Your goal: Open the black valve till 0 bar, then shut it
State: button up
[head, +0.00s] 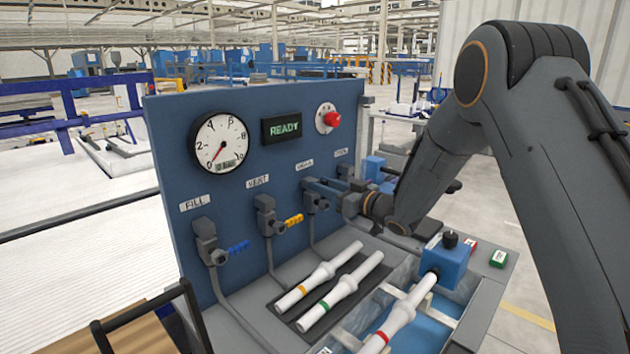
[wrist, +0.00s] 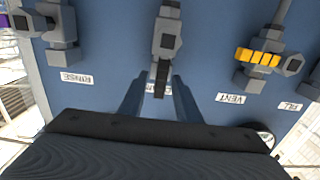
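The black valve (wrist: 165,36) is on the blue panel, in the middle of the wrist view, with its black handle (wrist: 161,78) in line with the pipe. My gripper (wrist: 157,95) is open, its two fingers on either side of the handle's end with gaps visible. Whether it touches the handle cannot be told. In the head view my gripper (head: 325,191) is at the black valve (head: 311,203), partly covering it. The pressure gauge (head: 221,142) has its needle pointing down-left, at about 0.
The display (head: 281,128) reads READY, beside a red knob (head: 333,119). The yellow VENT handle (head: 293,220) and blue FILL handle (head: 239,247) lie left of the black valve. The RINSE valve (wrist: 62,50) is on its other side. White pipes (head: 318,273) lie in front.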

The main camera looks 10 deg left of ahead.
jog(key=shift+p+x, duration=0.4)
jog(key=shift+x, duration=1.45)
grip_shut()
